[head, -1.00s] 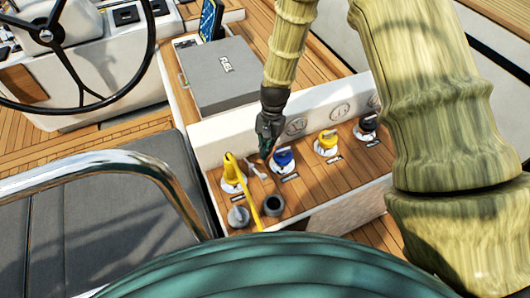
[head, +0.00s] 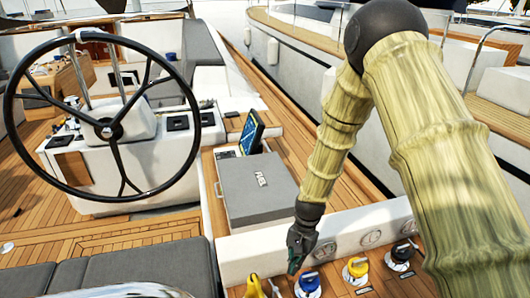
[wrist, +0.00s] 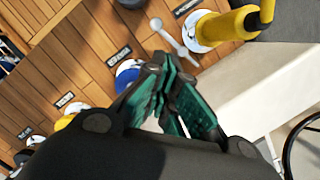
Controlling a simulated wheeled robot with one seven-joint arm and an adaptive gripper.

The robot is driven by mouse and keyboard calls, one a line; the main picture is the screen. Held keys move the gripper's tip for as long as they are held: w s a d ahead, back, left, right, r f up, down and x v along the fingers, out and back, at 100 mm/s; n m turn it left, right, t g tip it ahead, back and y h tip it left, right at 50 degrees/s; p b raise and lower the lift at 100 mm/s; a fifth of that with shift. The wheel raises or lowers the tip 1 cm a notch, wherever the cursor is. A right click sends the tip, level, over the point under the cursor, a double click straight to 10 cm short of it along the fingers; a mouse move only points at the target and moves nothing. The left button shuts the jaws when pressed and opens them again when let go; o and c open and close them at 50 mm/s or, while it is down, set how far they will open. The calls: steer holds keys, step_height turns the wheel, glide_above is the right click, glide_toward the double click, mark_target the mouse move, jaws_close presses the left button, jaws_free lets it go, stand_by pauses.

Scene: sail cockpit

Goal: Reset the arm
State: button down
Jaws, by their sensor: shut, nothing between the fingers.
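My gripper (head: 299,250) hangs from my bamboo-textured arm at the lower middle of the head view, fingers pointing down. It is shut and empty. It is above the wooden panel, near a blue-topped fitting (head: 308,283). In the wrist view, the dark and green fingers (wrist: 162,62) meet at their tips. The blue fitting (wrist: 128,72) is partly hidden behind them. The gap between the fingers and the panel is hard to judge.
A yellow handle (head: 255,287), another yellow fitting (head: 356,268) and a black one (head: 403,253) stand on the panel. A steering wheel (head: 110,130) stands at left.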

steer(key=s+d+f+n, duration=0.1)
steer(key=s+f, duration=0.2)
steer(key=s, duration=0.1)
steer(key=s+d+f+n, duration=0.1)
steer(key=s+d+f, duration=0.1)
steer(key=s+f, duration=0.2)
steer(key=s+d+f+h, duration=0.1)
steer(key=s+d+f, duration=0.1)
steer(key=s+f, duration=0.2)
steer(key=shift+s+n+t, duration=0.25)
steer(key=shift+n+t, duration=0.05)
steer(key=shift+n, duration=0.1)
steer(key=s+d+f+n+t, duration=0.1)
steer(key=s+d+f+n, duration=0.1)
steer(key=s, duration=0.8)
steer(key=s+d+f+n+t, duration=0.1)
steer(key=s+f+n, duration=0.2)
steer(key=s, duration=0.7)
step_height(320, 180, down, 10)
steer(key=b, duration=1)
steer(key=shift+w+d+r+h, duration=0.15)
steer(key=shift+w+h, duration=0.25)
steer(key=shift+w, duration=0.05)
steer(key=shift+s, duration=0.15)
